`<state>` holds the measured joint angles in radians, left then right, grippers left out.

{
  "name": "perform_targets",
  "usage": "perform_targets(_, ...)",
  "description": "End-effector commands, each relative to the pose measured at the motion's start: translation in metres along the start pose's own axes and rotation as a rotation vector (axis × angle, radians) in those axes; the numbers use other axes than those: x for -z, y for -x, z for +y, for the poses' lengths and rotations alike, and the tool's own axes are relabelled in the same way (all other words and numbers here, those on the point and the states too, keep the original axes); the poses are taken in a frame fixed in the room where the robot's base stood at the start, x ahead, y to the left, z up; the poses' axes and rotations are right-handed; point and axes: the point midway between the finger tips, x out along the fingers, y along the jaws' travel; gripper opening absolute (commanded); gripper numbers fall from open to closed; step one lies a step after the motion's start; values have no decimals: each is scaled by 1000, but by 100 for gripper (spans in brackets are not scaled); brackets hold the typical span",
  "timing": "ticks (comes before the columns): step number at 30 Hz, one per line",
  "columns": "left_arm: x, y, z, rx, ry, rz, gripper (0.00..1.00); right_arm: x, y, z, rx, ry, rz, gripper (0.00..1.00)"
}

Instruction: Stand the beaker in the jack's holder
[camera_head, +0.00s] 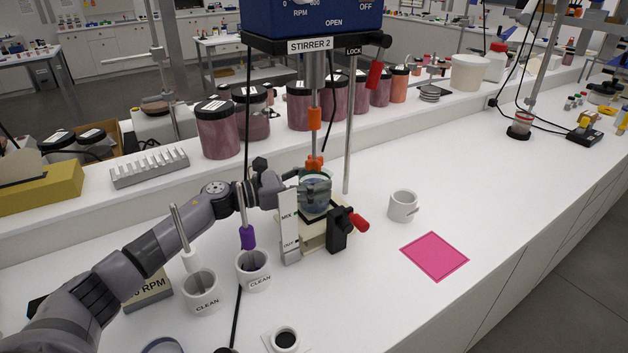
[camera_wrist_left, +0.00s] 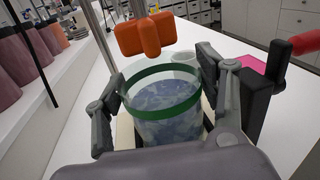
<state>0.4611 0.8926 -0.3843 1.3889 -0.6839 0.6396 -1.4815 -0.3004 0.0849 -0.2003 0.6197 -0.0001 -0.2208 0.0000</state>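The beaker (camera_head: 315,196) is clear glass with a green band at its rim and bluish contents. It stands upright over the jack (camera_head: 313,238), below the orange stirrer paddle (camera_head: 314,163). My left gripper (camera_head: 290,188) reaches it from the left. In the left wrist view the beaker (camera_wrist_left: 167,112) lies between the two fingers of my left gripper (camera_wrist_left: 160,85), one on each side and close to its wall. Whether they press on it, I cannot tell. The beaker's base and the holder are largely hidden. My right gripper is not in view.
A MIX/OUT plate (camera_head: 289,228) stands left of the jack, and a red-handled black block (camera_head: 338,230) right of it. Two CLEAN cups (camera_head: 201,293) stand near my left arm. A white mug (camera_head: 403,206) and a pink mat (camera_head: 434,256) are to the right.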

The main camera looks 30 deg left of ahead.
Motion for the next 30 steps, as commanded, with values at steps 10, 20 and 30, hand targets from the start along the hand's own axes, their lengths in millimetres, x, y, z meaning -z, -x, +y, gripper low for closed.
perform_targets(10,0,0,0,0,0,0,82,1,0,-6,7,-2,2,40)
perform_targets(20,-4,3,0,-1,1,1,82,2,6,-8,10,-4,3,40)
perform_targets(30,2,70,0,-1,1,5,82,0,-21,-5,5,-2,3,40)
